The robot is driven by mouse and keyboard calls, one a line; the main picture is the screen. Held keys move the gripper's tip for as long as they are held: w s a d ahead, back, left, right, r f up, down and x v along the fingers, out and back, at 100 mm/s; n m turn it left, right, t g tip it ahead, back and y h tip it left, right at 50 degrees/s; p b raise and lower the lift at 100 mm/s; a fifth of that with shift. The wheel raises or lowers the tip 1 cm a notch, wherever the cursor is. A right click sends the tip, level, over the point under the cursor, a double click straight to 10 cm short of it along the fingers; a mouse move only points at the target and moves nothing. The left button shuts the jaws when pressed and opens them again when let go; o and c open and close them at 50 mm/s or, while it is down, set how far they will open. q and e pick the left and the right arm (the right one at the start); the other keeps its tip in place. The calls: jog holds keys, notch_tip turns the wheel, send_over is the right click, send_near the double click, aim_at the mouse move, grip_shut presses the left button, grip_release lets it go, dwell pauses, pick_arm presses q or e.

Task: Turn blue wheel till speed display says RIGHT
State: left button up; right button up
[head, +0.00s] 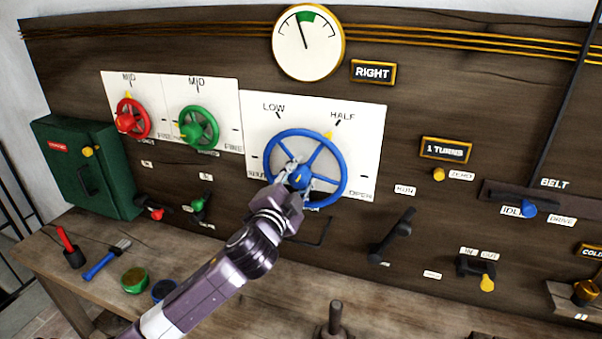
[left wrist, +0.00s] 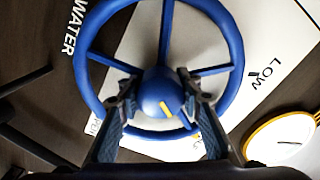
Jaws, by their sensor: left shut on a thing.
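The blue wheel (head: 342,171) is mounted on a white plate marked LOW, HALF and OPEN. Its yellow rim mark points near HALF. My left gripper (head: 298,177) is at the wheel's centre, its fingers on either side of the blue hub. In the left wrist view, the fingers close around the hub (left wrist: 162,94), which carries a yellow stripe. The speed display (head: 373,72) reads RIGHT. The round gauge (head: 308,55) above has its needle just left of the green band. My right gripper does not show.
A red wheel (head: 132,120) and a green wheel (head: 199,128) sit to the left. A green box (head: 105,160) hangs at the far left. A 1 TURNS display (head: 446,150) and a belt lever (head: 528,208) are to the right. A brush (head: 105,261) and tins lie on the bench.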

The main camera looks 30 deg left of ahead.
pick_arm(q)
jog(key=o, duration=1.2)
jog(key=shift+s, duration=0.1)
jog(key=shift+s+d+f, duration=0.1)
jog(key=shift+s, duration=0.2)
jog(key=v, duration=1.1)
